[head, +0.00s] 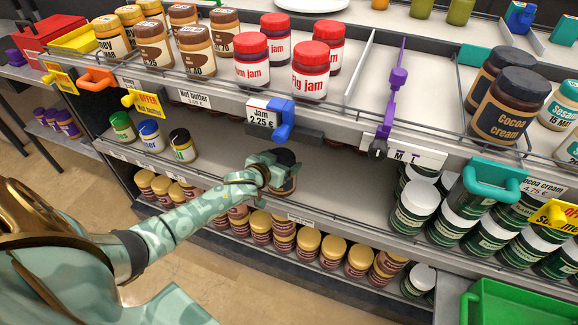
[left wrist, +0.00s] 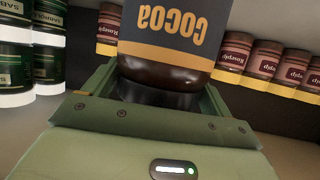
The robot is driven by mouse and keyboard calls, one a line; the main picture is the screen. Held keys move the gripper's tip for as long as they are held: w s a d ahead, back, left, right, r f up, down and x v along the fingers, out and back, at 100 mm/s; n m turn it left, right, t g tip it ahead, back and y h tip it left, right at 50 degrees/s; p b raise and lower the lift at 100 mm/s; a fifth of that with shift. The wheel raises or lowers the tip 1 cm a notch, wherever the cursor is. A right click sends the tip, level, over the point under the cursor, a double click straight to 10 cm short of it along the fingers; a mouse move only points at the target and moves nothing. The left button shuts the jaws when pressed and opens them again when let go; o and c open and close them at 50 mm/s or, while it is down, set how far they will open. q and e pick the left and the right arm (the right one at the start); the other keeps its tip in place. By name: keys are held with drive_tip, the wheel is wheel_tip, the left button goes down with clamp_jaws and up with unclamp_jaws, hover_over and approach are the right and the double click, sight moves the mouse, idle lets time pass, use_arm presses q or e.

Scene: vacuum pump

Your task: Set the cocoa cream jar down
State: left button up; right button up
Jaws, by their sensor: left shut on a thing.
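My left gripper (head: 276,174) is shut on the cocoa cream jar (head: 288,177), over the middle shelf board (head: 335,185). In the head view the jar's black lid shows beside the fingers, and the gripper hides much of its body. In the left wrist view the jar (left wrist: 165,45) fills the space between the fingers of the gripper (left wrist: 160,100), with its orange COCOA lettering inverted. I cannot tell whether its base touches the board. Two more cocoa cream jars (head: 507,104) stand on the upper shelf at the right. My right gripper is not in view.
Small jars (head: 150,135) stand left on the middle shelf; white-lidded dark jars (head: 414,208) stand at its right. Bare board lies between the gripper and these. Jam jars (head: 310,72) stand above, gold-lidded jars (head: 283,232) below. A blue clip (head: 283,118) hangs off the upper edge.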

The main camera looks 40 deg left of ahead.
sight(287, 154)
use_arm(q)
drive_tip(key=w, duration=0.3)
drive_tip(key=shift+w+a+b, duration=0.15)
drive_tip(key=shift+w+b, duration=0.05)
drive_tip(key=shift+b, duration=0.2)
wheel_tip(287, 154, down, 4)
drive_tip(key=b, duration=0.2)
drive_tip(key=shift+r+b, duration=0.1)
drive_tip(key=shift+b, duration=0.2)
drive_tip(key=shift+s+r, duration=0.1)
drive_tip(key=shift+r, duration=0.1)
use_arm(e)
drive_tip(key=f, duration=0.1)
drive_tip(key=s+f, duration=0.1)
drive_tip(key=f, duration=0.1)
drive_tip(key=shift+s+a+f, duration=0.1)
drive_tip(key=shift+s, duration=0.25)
